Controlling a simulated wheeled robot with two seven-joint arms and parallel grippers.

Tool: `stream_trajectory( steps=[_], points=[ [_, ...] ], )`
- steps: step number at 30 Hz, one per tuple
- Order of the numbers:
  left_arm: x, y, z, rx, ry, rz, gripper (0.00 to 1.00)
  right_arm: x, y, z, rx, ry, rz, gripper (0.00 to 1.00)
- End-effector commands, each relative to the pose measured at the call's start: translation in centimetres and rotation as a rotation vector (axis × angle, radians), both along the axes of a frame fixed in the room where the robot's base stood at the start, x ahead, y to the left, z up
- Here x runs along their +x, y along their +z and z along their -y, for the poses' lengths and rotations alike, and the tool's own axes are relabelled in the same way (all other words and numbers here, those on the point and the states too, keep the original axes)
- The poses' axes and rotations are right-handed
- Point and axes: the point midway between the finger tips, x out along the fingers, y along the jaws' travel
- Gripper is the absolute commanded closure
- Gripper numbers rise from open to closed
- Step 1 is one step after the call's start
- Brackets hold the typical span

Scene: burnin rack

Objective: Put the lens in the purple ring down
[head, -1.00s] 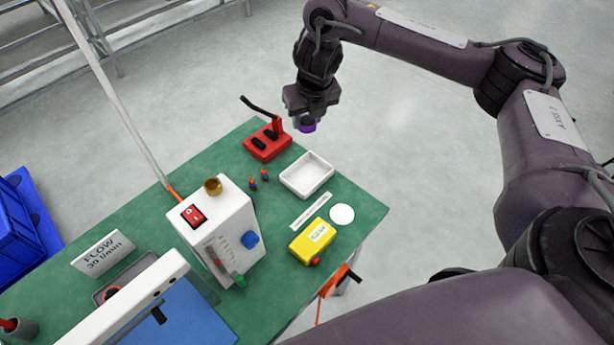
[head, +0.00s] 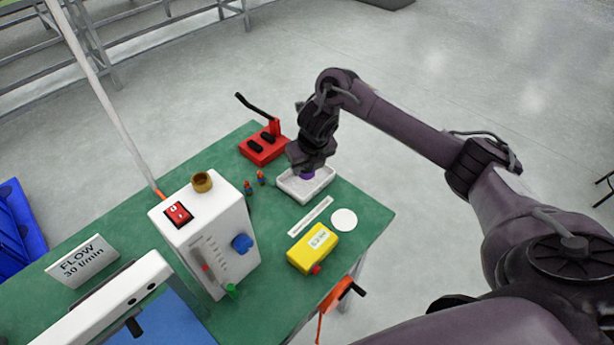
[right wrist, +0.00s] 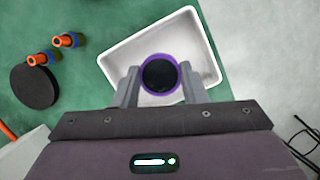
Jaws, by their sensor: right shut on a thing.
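The lens in the purple ring (right wrist: 145,84) is held between the two fingers of my right gripper (right wrist: 159,88). The lens looks dark inside the ring. In the head view my right gripper (head: 308,170) is over the white tray (head: 325,188), and a bit of the purple ring (head: 307,175) shows under it. In the right wrist view the ring is in front of the white tray (right wrist: 207,60). I cannot tell whether the ring touches the tray floor. My left gripper is not in view.
A red block with a black lever (head: 264,147) stands behind the tray. Small orange-and-blue fittings (head: 254,184) stand left of it. A white disc (head: 344,219), a white strip (head: 310,216), a yellow box (head: 314,250) and a white flow unit (head: 208,240) are nearer. Green table (head: 365,235) shows between them.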

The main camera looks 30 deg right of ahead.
Motion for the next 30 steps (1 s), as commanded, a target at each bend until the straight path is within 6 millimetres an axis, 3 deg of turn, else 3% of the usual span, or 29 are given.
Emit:
stream_trajectory(
  steps=[1, 6, 17, 18, 22, 30],
  points=[
    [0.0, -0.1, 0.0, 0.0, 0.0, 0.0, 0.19, -0.2, -1.1, 0.0, 0.001, 0.0, -0.006, 0.83],
    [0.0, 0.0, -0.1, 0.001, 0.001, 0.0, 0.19, -0.1, -3.0, -0.1, 0.001, 0.001, -0.003, 0.83],
    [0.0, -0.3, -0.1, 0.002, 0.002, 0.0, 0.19, 0.0, -3.4, 0.0, 0.001, 0.001, -0.001, 0.83],
    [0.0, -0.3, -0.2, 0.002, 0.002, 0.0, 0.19, 0.0, -3.4, 0.0, 0.001, 0.001, -0.001, 0.59],
    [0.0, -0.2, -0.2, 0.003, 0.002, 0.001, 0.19, 0.0, -3.3, 0.0, 0.001, 0.001, -0.001, 0.42],
    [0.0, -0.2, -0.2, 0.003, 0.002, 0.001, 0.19, 0.0, -3.2, 0.0, 0.001, 0.001, -0.001, 0.4]
  ],
)
